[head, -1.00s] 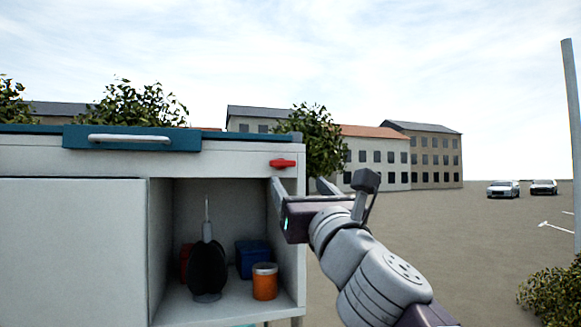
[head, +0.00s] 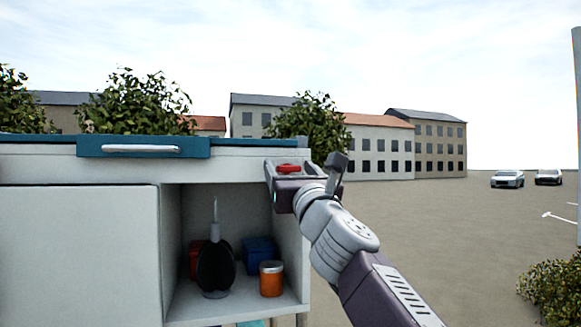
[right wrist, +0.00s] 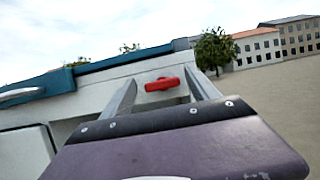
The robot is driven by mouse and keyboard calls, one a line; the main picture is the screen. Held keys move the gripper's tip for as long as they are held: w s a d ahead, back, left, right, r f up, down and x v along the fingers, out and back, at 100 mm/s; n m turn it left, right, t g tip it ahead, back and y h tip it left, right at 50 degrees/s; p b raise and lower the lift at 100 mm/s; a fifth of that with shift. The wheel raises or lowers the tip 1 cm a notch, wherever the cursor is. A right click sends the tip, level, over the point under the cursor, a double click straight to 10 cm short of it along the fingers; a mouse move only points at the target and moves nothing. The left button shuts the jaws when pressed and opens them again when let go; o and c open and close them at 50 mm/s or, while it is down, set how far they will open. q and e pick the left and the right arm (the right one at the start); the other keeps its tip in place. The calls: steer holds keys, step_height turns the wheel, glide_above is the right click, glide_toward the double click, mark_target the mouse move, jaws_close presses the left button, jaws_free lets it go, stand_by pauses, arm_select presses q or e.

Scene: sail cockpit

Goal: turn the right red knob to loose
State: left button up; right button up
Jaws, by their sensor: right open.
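The red knob (head: 288,168) is on the white front of the cabinet, at its upper right corner under the teal top. It also shows in the right wrist view (right wrist: 162,85), lying roughly level with a slight tilt. My right gripper (head: 289,172) is open in front of the knob. In the right wrist view one finger of the gripper (right wrist: 161,78) is on each side of the knob, with gaps on both sides. I cannot tell whether the fingertips reach past it. My left gripper is out of view.
The cabinet's open compartment below holds a dark round object with a thin rod (head: 215,262), an orange jar (head: 271,279) and a blue box (head: 258,250). A teal panel with a pale handle (head: 141,148) is at upper left. Open ground lies to the right.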

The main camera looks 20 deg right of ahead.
steer(key=shift+w+d+f, duration=0.1)
steer(key=shift+w+d, duration=0.05)
steer(key=shift+w, duration=0.05)
steer(key=c, duration=1.4)
steer(key=shift+o, duration=0.2)
steer(key=shift+n, duration=0.4)
steer(key=n+y+p, duration=0.2)
steer(key=n, duration=0.2)
steer(key=shift+d+g, duration=0.1)
steer(key=shift+g, duration=0.2)
steer(key=n+g+y+p, duration=0.1)
steer(key=n+y, duration=0.1)
steer(key=n, duration=0.2)
steer(key=n+g+y+p, duration=0.1)
steer(key=n+y, duration=0.1)
steer(key=n, duration=0.2)
steer(key=shift+n, duration=0.3)
steer(key=n+g+p, duration=0.1)
steer(key=n, duration=0.1)
steer(key=n+g+p, duration=0.1)
steer(key=n, duration=0.2)
steer(key=shift+r+y, duration=0.2)
steer(key=shift+y, duration=0.2)
steer(key=shift+n+g+p, duration=0.8)
steer(key=shift+n+p, duration=0.3)
steer(key=shift+n, duration=0.9)
